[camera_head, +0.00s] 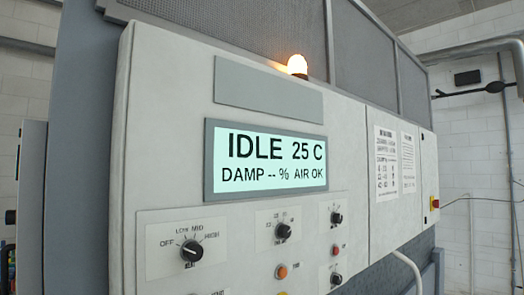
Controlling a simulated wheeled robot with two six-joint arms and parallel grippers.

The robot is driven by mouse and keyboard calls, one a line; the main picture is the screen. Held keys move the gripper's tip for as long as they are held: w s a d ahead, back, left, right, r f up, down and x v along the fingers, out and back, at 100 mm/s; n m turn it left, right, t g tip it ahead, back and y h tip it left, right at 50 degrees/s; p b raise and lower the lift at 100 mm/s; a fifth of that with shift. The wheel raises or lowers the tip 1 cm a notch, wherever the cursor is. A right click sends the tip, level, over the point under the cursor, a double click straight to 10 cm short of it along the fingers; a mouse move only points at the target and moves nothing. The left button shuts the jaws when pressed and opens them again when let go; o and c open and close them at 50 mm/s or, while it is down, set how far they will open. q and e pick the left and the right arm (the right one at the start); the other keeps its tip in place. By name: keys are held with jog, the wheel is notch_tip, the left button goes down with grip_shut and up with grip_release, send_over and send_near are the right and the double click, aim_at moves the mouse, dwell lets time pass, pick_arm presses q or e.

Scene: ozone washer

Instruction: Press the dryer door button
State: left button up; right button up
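A light grey control panel (165,110) fills the middle of the head view, seen at an angle. Its lit display (268,161) reads "IDLE 25 C" and "DAMP -- % AIR OK". An orange round button (282,271) sits low on the panel, below a black knob (283,231). A smaller red button (335,250) sits to its right, between two black knobs. The button labels are too small to read, so I cannot tell which is the dryer door button. Neither of my grippers is in view.
A large selector knob (192,250) is at the panel's lower left. An amber lamp (297,66) glows on top. A white cabinet door (394,170) with printed notices is to the right, with a red and yellow switch (435,203) at its edge. A pale hose (409,268) curves below.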

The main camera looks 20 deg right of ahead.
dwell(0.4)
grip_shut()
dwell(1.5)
